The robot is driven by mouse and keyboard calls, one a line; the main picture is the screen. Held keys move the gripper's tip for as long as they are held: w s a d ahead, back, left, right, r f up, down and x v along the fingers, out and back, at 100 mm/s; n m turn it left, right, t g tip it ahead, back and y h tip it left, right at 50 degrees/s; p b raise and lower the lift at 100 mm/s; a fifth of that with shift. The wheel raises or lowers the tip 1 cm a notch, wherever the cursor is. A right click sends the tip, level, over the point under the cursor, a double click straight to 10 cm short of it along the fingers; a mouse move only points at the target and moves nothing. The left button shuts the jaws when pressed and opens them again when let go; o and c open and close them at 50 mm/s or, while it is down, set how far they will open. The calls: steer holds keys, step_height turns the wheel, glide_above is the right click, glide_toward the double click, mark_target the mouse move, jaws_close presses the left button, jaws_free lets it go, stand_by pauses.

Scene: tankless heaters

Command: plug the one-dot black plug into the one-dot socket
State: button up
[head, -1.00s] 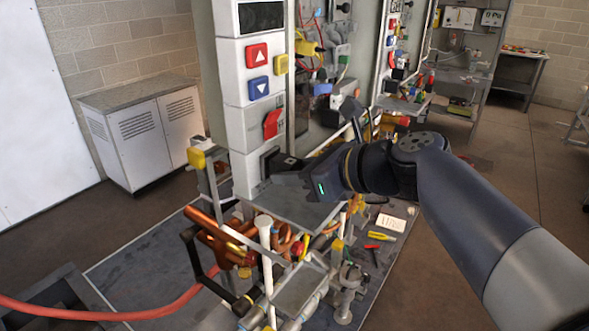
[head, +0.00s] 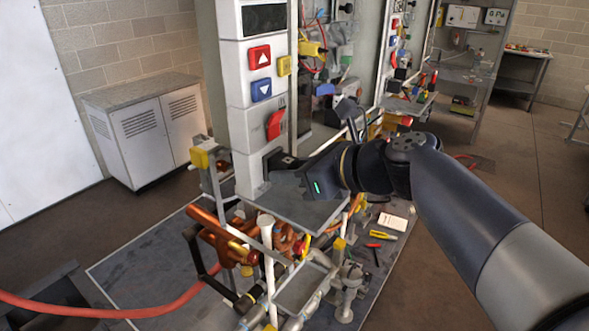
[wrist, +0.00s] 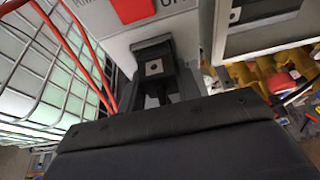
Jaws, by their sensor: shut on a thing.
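The black plug (wrist: 163,76) carries a pale square label with one dark dot, seen in the wrist view. My gripper (wrist: 162,97) is shut on it; the wide dark gripper body hides the lower part of that view. In the head view my gripper (head: 288,166) is at the lower front of the white control column (head: 240,120). The dark socket (wrist: 151,46) is on the column face, straight behind the plug. The plug's front end is at the socket opening, lined up with it. I cannot tell how deep it sits. The socket's own dot mark is not clear.
A red switch (head: 275,124) is just above the socket. A grey shelf plate (head: 300,208) lies below my gripper. Copper pipes (head: 225,240) and a white pipe (head: 267,245) stand lower down. A yellow block (head: 200,158) is left of the column. Open floor lies to the right.

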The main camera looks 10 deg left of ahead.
steer(key=o, duration=1)
steer(key=b+v, duration=0.1)
steer(key=v, duration=0.9)
steer(key=shift+s+d+r, duration=0.15)
steer(key=shift+s+d, duration=0.05)
steer(key=shift+d, duration=0.1)
steer(key=shift+a, duration=0.1)
steer(key=p+x, duration=0.1)
steer(key=x, duration=0.9)
steer(key=shift+w+a, duration=0.25)
steer(key=shift+d, duration=0.1)
